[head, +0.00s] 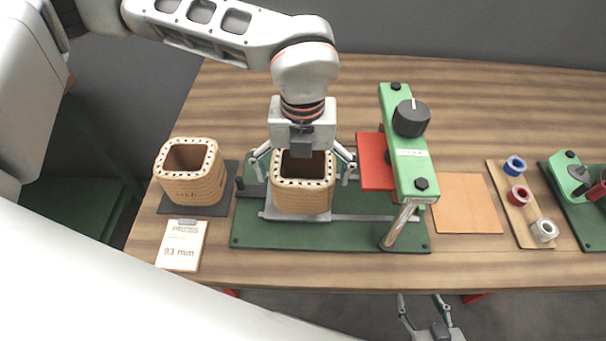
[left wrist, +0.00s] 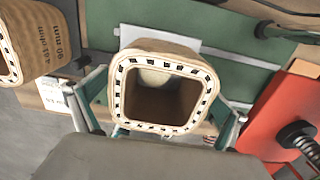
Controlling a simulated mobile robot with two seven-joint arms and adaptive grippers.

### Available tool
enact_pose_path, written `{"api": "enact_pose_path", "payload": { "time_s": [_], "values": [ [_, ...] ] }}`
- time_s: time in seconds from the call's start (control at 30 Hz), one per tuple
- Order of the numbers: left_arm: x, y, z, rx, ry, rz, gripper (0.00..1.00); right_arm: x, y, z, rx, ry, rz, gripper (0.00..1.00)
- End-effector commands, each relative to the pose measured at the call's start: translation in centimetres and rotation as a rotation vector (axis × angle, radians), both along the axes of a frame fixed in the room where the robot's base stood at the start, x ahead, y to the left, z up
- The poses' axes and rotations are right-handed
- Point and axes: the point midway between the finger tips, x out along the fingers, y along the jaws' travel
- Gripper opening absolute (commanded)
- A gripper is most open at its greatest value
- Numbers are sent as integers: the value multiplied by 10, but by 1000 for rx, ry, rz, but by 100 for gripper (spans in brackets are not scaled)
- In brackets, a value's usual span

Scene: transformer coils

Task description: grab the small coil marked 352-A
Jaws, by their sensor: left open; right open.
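A tan wound coil (head: 303,198) with a square opening and dotted rim stands upright on the green press fixture. My left gripper (head: 303,168) is open above it, with one finger on each side. In the left wrist view the same coil (left wrist: 165,60) sits between the spread fingers; I cannot tell whether they touch it. A second, similar tan coil (head: 190,184) stands on a dark mat at the left. It shows partly in the left wrist view (left wrist: 12,45), with print that seems to include "90 mm". I cannot read 352-A anywhere. My right gripper (head: 423,305) is open and empty beyond the table's front edge.
The green press arm (head: 407,165) with a black knob and a red block (head: 374,162) stand close right of the middle coil. A "93 mm" card (head: 181,247) lies front left. An orange sheet (head: 467,203) and a board with small blue, red and silver spools (head: 515,190) lie right.

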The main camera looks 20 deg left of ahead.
Motion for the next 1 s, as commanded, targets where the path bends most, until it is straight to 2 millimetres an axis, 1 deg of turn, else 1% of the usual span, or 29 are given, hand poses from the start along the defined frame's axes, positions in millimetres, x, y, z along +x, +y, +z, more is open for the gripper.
{"api": "enact_pose_path", "payload": {
  "time_s": [0.03,0.1,0.27,0.37,0.4,0.5,0.83,1.0],
  "values": [
    [0,0,-5,0,1,0,100,0,0,0,0,0,0,52],
    [0,0,-7,0,0,0,100,0,0,0,0,0,0,52],
    [0,0,-7,-1,0,0,100,1,0,0,0,-1,-1,52],
    [0,0,-7,-1,0,-1,77,1,0,0,0,-1,-1,52],
    [0,0,-7,-1,0,-1,66,1,-1,0,0,-1,-1,52],
    [0,0,-7,0,0,-1,44,1,0,0,0,-1,-1,52],
    [1,-1,-5,-1,-2,-1,44,1,-1,0,-1,-1,-2,52],
    [1,-1,7,-2,-5,0,44,2,-1,1,0,-2,-1,52]
  ]
}}
